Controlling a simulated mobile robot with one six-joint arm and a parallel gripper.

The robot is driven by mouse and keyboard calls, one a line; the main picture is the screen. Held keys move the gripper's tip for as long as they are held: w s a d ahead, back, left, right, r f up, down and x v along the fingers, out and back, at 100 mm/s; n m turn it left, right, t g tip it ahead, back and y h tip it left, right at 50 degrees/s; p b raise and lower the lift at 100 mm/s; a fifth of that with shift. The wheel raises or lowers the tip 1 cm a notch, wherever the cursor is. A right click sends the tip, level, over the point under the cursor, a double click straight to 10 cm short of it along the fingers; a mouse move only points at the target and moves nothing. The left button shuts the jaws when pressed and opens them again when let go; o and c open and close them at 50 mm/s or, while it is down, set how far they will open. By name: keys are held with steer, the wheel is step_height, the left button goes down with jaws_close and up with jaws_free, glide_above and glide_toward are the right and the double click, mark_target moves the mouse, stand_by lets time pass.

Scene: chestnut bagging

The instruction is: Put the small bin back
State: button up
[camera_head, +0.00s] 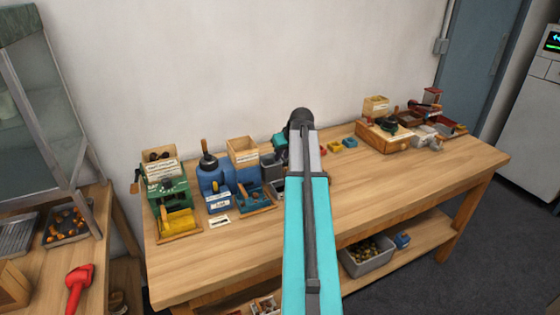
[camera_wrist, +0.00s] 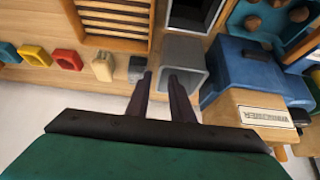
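A small light grey bin (camera_wrist: 186,48) shows in the wrist view, its open top facing my camera. My gripper (camera_wrist: 160,74) is at its rim, with two dark fingers apart. One fingertip is beside the bin's left wall and the other overlaps the bin's opening; I cannot tell whether either touches. A second, darker grey bin (camera_wrist: 195,14) is just beyond it. In the head view a grey bin (camera_head: 277,187) is partly hidden behind my arm, and a dark grey bin (camera_head: 271,168) stands behind it. My arm hides my gripper there.
Blue machine (camera_head: 213,174) and green machine (camera_head: 160,186) stand left on the wooden table (camera_head: 390,195). Small coloured pieces (camera_head: 348,142) lie behind my arm. A wooden box (camera_head: 383,137) stands right. The table's front right is clear. A grey tub (camera_head: 368,257) sits on the lower shelf.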

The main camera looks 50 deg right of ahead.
steer(key=shift+b+v, duration=0.4)
steer(key=shift+v, duration=2.3)
